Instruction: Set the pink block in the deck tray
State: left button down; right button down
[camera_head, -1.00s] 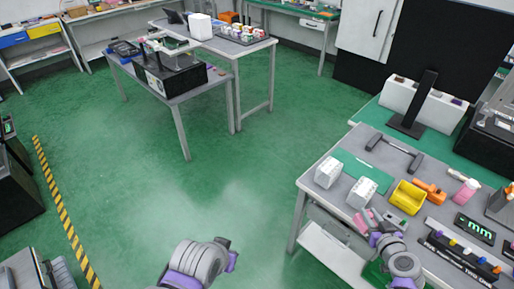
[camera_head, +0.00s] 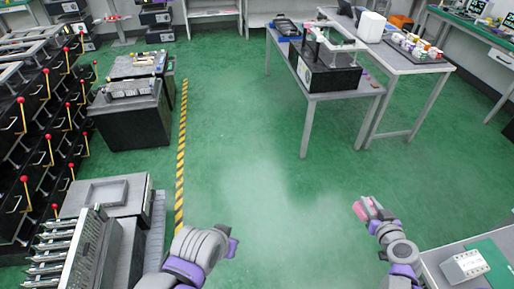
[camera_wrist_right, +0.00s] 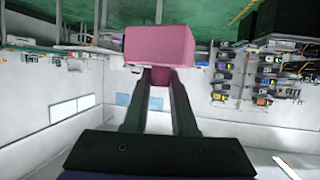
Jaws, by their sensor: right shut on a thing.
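The pink block (camera_head: 359,210) is held at the tips of my right gripper (camera_head: 369,207), over open green floor at the right of the head view. In the right wrist view the block (camera_wrist_right: 160,45) sits across the fingertips of my right gripper (camera_wrist_right: 159,78), which is shut on it. A shallow grey tray (camera_head: 102,192) lies on top of a low unit at the lower left of the head view, far from the block. Its inside looks empty. My left arm shows at the bottom centre, but its gripper is not visible.
A rack with red-knobbed levers (camera_head: 40,150) stands at the far left. A metal fixture with several levers (camera_head: 75,250) is beside the tray. A striped yellow and black line (camera_head: 181,150) marks the floor. A workbench corner (camera_head: 440,262) is at lower right. The middle floor is clear.

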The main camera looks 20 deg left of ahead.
aim_at(108, 191)
jog(key=i+j+u, duration=0.2)
jog(key=u, duration=0.2)
jog(key=i+u, duration=0.65)
jog(key=u, duration=0.15)
jog(key=i+j+u, duration=0.3)
jog(key=u, duration=0.2)
jog(key=i+j+u, duration=0.1)
jog(key=i+u, duration=0.4)
jog(key=i+j+u, duration=0.3)
jog(key=i, duration=0.1)
